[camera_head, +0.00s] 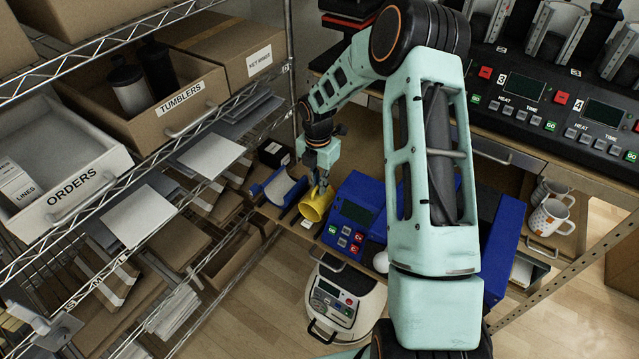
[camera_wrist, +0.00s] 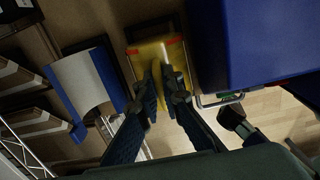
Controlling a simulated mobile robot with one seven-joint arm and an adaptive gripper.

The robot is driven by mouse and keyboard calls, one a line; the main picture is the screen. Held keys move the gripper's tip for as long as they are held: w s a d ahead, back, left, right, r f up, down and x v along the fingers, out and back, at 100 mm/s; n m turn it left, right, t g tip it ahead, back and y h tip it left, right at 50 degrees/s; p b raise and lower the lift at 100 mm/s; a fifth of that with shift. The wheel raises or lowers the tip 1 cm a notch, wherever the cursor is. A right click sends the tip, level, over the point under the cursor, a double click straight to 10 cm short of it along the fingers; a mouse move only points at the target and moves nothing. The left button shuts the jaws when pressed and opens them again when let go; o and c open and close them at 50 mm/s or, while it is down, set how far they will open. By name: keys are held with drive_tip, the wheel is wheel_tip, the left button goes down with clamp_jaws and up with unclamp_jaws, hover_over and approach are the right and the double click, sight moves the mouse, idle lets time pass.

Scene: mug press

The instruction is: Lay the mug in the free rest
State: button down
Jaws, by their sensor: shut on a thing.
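The yellow mug (camera_head: 316,203) is on the lower bench, between a blue curved holder (camera_head: 281,187) and a blue control box (camera_head: 351,217). My gripper (camera_head: 321,184) is shut on the mug from above. I cannot tell whether the mug touches the surface below.
The blue box (camera_wrist: 255,40) stands close on the right. Shelves with boxes (camera_head: 190,95) line the left. Heat presses (camera_head: 520,85) stand on the upper bench. White mugs (camera_head: 549,217) stand at the right. A white machine (camera_head: 343,300) is on the floor.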

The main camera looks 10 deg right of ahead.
drive_tip(key=shift+f+b, duration=0.35)
drive_tip(key=shift+f, duration=0.3)
drive_tip(key=c, duration=0.6)
unclamp_jaws()
drive_tip(key=shift+f, duration=0.1)
drive_tip(key=shift+c, duration=0.2)
drive_tip(key=shift+s+d, duration=0.15)
drive_tip(key=shift+d, duration=0.1)
drive_tip(key=shift+c, duration=0.7)
drive_tip(key=shift+r+p, duration=0.35)
drive_tip(key=shift+c, duration=0.2)
drive_tip(key=shift+o, duration=1.1)
drive_tip(key=shift+r+p, duration=0.9)
drive_tip(key=shift+r, duration=0.45)
drive_tip(key=shift+a+r+p, duration=0.15)
drive_tip(key=shift+r+p, duration=0.7)
drive_tip(key=shift+r, duration=0.35)
drive_tip(key=shift+a+r+p, duration=0.1)
drive_tip(key=shift+r+p, duration=0.7)
drive_tip(key=shift+r, duration=0.4)
